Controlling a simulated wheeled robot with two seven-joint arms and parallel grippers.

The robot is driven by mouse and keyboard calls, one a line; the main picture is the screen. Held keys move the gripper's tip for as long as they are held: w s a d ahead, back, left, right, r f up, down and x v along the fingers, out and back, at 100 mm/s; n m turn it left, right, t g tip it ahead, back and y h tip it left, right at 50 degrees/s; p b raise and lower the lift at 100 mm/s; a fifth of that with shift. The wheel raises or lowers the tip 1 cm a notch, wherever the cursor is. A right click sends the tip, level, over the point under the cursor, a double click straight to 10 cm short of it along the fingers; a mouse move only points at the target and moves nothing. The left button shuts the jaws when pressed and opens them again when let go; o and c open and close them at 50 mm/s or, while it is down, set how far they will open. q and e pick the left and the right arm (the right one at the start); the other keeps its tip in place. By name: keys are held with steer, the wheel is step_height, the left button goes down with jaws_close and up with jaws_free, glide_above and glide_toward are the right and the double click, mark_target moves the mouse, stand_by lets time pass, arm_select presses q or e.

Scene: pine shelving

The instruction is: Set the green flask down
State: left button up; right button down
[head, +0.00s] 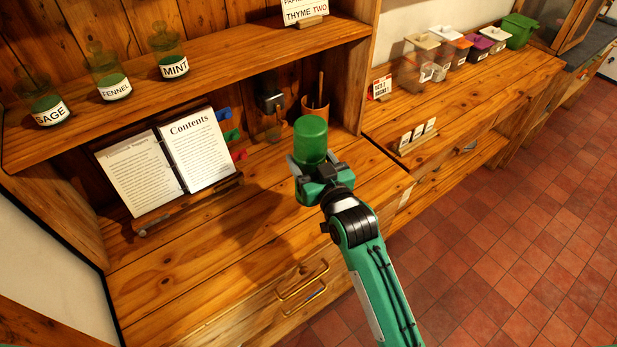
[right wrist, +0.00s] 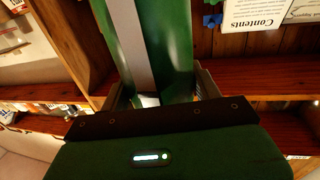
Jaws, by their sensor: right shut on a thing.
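The green flask (head: 311,134) is in the head view, above the lower wooden counter (head: 215,235) near its right end. My right gripper (head: 316,168) is shut on the flask's lower part, and the flask's rounded green top shows above the fingers. The flask looks roughly upright and raised off the wood, with a shadow on the counter to its left. The right wrist view shows the green flask (right wrist: 178,45) close up between the fingers, with a pale strip along it. The flask's base is hidden by my gripper. My left gripper is in neither view.
An open book (head: 195,150) on a stand fills the counter's back left. A wooden cup (head: 315,115) stands behind the flask. Labelled jars (head: 108,78) line the shelf above. A small card holder (head: 418,137) and several colored bins (head: 520,30) are right. The front counter is clear.

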step_height(320, 180, down, 6)
steer(key=shift+f+p, duration=0.25)
steer(key=shift+p, duration=0.25)
steer(key=shift+f, duration=0.45)
steer(key=shift+c, duration=1.6)
jaws_free()
steer(key=shift+f, duration=0.1)
